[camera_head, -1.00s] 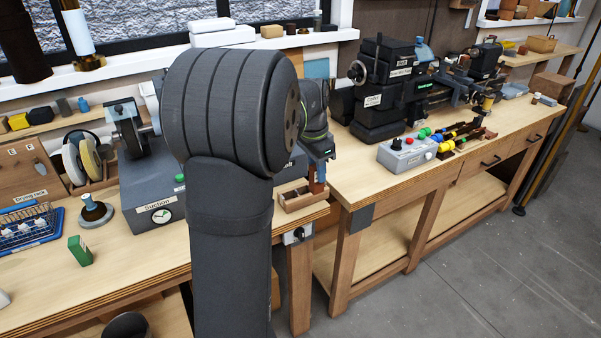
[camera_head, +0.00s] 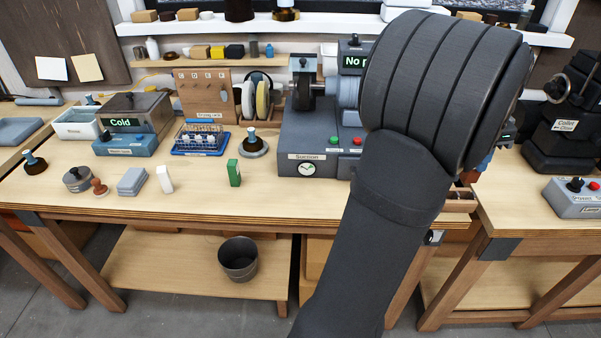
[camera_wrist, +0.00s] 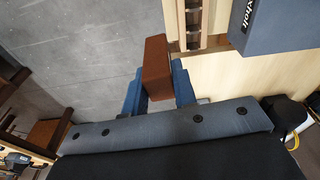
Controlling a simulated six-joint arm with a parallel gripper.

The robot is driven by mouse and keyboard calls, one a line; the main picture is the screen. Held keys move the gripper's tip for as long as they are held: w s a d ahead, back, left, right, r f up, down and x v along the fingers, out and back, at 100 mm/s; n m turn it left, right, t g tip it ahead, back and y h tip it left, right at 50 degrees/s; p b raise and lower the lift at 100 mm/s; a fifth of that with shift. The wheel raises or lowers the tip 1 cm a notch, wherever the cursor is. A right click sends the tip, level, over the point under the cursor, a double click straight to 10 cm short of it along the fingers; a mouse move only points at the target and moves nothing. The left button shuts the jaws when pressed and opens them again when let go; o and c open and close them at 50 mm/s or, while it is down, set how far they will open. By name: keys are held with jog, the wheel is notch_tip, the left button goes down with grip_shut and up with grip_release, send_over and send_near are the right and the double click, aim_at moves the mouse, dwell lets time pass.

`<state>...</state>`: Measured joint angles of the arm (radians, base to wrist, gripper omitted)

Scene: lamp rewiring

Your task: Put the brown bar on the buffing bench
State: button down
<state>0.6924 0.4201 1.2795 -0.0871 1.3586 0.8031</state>
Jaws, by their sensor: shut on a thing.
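The brown bar (camera_wrist: 155,66) is between the blue fingers of my gripper (camera_wrist: 158,88) in the wrist view, its reddish-brown block sticking out past them. The gripper is shut on it. In the head view my own arm hides most of the gripper and bar. The buffing bench (camera_head: 290,203) is the pale wooden bench in the middle of the head view, with a grey wheel machine marked Suction (camera_head: 318,140) on it. In the wrist view, the bar is held beside the wooden bench edge, near a slotted wooden tray (camera_wrist: 182,20).
A green block (camera_head: 234,173), a white block (camera_head: 164,179) and a grey block (camera_head: 132,181) stand along the bench front. A blue rack (camera_head: 200,140) is behind them. The bench front between the green block and my arm is clear. A dark bucket (camera_head: 238,260) stands below.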

jog(key=w+a+n, duration=0.4)
jog(key=w+a, duration=0.2)
jog(key=a, duration=0.6)
jog(key=w+a+n+t, duration=0.1)
jog(key=w+a+n, duration=0.2)
jog(key=w+a, duration=0.55)
jog(key=w+a+n, duration=0.3)
jog(key=a+n, duration=0.1)
jog(key=a, duration=1)
jog(key=s+a+n+y, duration=0.1)
jog(key=a+n, duration=0.2)
jog(key=a, duration=1)
jog(key=s+a+n, duration=0.2)
jog(key=a+n, duration=0.1)
jog(key=a, duration=1)
jog(key=shift+w+a+f, duration=0.1)
jog(key=shift+a+f, duration=1.75)
jog(key=shift+f, duration=0.85)
jog(key=shift+w+a+f, duration=0.1)
jog(key=shift+a+f, duration=1.8)
jog(key=shift+f, duration=0.85)
jog(key=shift+w+a+f, duration=0.1)
jog(key=shift+a+f, duration=1.75)
jog(key=shift+f, duration=0.85)
jog(key=shift+f, duration=0.15)
jog(key=c, duration=1.2)
grip_release()
jog(key=shift+o, duration=0.2)
